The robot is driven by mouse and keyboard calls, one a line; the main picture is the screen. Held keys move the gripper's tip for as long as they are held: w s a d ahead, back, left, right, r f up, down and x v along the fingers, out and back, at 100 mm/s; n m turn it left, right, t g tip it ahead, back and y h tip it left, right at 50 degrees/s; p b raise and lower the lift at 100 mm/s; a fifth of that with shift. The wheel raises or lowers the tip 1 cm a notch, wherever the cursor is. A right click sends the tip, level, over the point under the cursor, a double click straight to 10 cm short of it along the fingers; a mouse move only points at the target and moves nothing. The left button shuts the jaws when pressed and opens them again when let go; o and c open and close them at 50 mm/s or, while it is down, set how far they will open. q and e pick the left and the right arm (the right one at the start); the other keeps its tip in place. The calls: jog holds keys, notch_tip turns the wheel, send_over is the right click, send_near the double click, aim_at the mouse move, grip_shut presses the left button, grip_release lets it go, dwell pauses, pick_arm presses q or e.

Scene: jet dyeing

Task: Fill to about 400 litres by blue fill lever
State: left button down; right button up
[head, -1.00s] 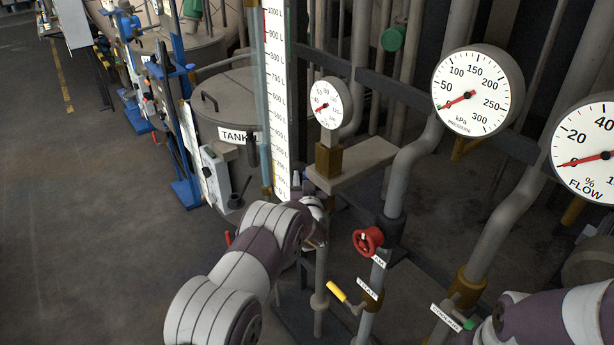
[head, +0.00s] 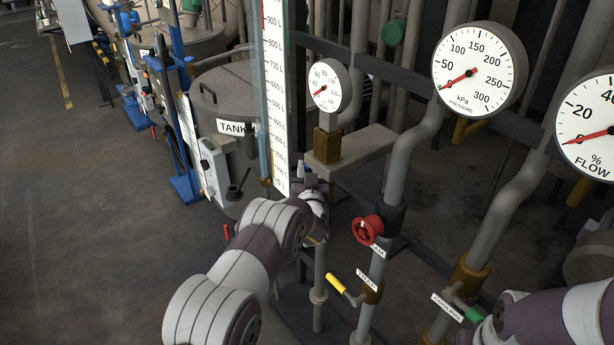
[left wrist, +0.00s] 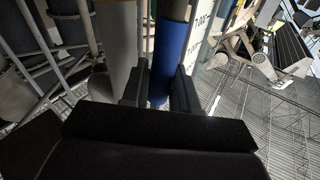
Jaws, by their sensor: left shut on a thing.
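My left gripper (left wrist: 160,88) is shut on a blue cylindrical handle (left wrist: 168,58), which stands between its two dark fingers in the left wrist view. I take it for the blue fill lever; in the head view it is hidden by my left wrist and gripper (head: 314,192). The level scale (head: 274,100), marked in litres, rises just behind the gripper with a sight tube (head: 263,150) along its left edge. The tube looks bluish in its lower part, but I cannot read the exact level. My right arm enters at the lower right; its gripper is not in view.
A red handwheel (head: 367,230), a yellow lever (head: 336,283) and a green lever (head: 474,315) sit on pipes to the right. Pressure (head: 472,72) and flow (head: 594,130) dials stand above.

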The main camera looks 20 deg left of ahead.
pick_arm(q)
jog(key=s+d+f+m+t+h+b, duration=0.4)
jog(key=m+t+b, duration=0.4)
jog(key=b, duration=1.3)
jog(key=shift+s+d+f+m+h+b, duration=0.15)
jog(key=shift+d+f+m+h+b, duration=0.25)
jog(key=shift+d+m, duration=0.5)
jog(key=c, duration=1)
grip_release()
jog(key=shift+a, duration=0.1)
jog(key=v, duration=1.2)
jog(key=shift+s+f, duration=0.2)
jog(key=shift+f, duration=0.2)
